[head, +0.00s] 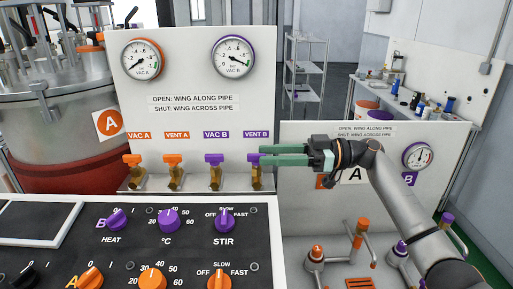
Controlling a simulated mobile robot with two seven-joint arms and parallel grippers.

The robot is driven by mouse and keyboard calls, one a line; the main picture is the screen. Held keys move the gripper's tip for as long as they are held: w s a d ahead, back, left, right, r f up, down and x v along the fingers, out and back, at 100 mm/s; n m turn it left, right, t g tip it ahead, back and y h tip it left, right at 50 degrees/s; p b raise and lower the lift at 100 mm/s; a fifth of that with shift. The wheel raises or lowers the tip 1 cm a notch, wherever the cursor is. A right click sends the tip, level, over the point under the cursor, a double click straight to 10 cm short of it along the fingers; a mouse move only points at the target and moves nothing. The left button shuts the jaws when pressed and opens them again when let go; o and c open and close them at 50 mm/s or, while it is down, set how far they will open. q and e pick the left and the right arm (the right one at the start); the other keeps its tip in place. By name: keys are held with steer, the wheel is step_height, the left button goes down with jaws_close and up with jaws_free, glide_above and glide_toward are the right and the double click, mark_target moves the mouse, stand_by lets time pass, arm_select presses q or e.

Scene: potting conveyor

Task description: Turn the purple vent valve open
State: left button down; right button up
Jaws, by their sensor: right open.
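The purple vent valve (254,159) sits on a brass body under the "VENT B" label, at the right end of a row of valves on the white panel (190,85). Its wing is partly hidden behind my fingers, so I cannot tell whether it lies along or across the pipe. My right gripper (263,154) reaches in from the right with its green fingers pointing left, slightly apart and open. The fingertips overlap the valve in the head view; I cannot tell whether they touch it. My left gripper is not in view.
The purple VAC B valve (214,159) is close to the left, with orange VENT A (173,159) and VAC A (132,160) valves beyond. A black knob console (190,245) lies in front. A second panel (300,215) with handles stands below my right arm.

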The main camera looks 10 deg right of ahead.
mark_target(257, 154)
steer(key=shift+w+a+p, duration=0.2)
steer(key=shift+a, duration=0.65)
steer(key=shift+w+a+p, duration=0.15)
steer(key=shift+w+a, duration=0.05)
steer(key=shift+a, duration=0.65)
jaws_close()
